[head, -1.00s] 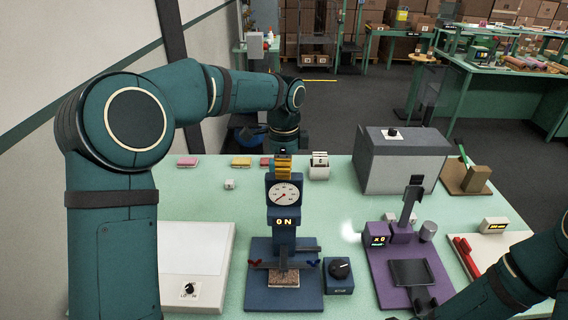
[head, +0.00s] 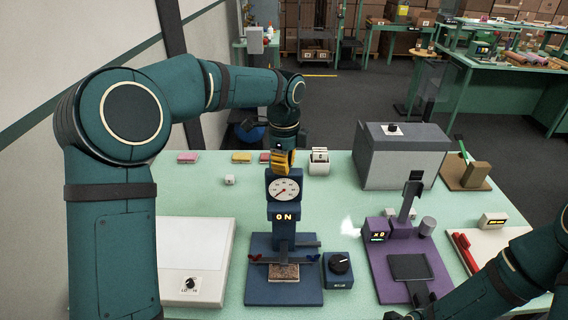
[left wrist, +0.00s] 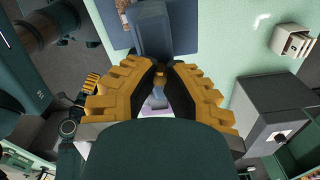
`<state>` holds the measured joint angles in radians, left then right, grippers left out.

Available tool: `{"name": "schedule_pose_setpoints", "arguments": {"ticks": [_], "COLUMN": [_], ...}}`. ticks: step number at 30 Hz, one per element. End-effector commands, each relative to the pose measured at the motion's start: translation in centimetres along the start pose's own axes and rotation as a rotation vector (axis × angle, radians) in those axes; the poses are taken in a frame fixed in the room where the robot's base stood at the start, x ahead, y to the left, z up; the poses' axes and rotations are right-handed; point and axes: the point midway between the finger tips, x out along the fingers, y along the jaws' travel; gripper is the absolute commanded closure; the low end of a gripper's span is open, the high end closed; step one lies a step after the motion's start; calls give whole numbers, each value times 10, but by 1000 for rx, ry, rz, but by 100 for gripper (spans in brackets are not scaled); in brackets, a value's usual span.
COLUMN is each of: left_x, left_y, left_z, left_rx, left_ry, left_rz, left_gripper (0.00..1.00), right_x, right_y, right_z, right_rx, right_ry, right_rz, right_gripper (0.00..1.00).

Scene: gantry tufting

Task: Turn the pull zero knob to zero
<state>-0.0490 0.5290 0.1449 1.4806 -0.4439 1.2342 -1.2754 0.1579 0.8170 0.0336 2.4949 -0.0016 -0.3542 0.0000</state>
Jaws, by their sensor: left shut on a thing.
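The blue pull tester (head: 284,238) stands on the table with a round white dial (head: 283,189) and a lit "ON" display. My left gripper (head: 283,160), with yellow ridged fingers, is at the top of the tester, just above and behind the dial. In the left wrist view its fingers (left wrist: 159,72) are closed together on a small part at the tester's head, which I take for the pull zero knob. The fingers hide most of that part, so its marking and angle cannot be read. The dial's needle points to the lower left. My right gripper is not in view.
A small blue box with a black knob (head: 338,264) stands right of the tester. A purple device (head: 405,235) is further right, a grey box (head: 398,160) behind it. A white slab (head: 192,255) lies left. Green table shows between.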

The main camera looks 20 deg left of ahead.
Motion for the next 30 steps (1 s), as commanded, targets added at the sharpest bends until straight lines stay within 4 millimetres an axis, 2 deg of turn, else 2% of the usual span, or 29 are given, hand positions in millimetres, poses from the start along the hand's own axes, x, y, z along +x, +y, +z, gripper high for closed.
{"name": "schedule_pose_setpoints", "arguments": {"ticks": [1, 3, 4, 13, 17, 30], "left_x": [1, 1, 1, 0, -9, -92], "left_y": [0, 0, 0, 0, 0, 0], "left_z": [0, 0, 0, 0, 0, -1], "left_rx": [1, 1, 0, -1, -1, -1], "left_ry": [0, 0, 0, 0, 0, 1], "left_rz": [3, 3, 2, 1, -2, -2], "left_gripper": [86, 61, 55, 55, 55, 55], "right_x": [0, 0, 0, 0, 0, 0], "right_y": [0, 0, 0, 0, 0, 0], "right_z": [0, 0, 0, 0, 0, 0], "right_rx": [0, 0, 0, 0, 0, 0], "right_ry": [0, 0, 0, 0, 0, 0], "right_rz": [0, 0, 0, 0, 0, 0], "right_gripper": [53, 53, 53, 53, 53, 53]}}
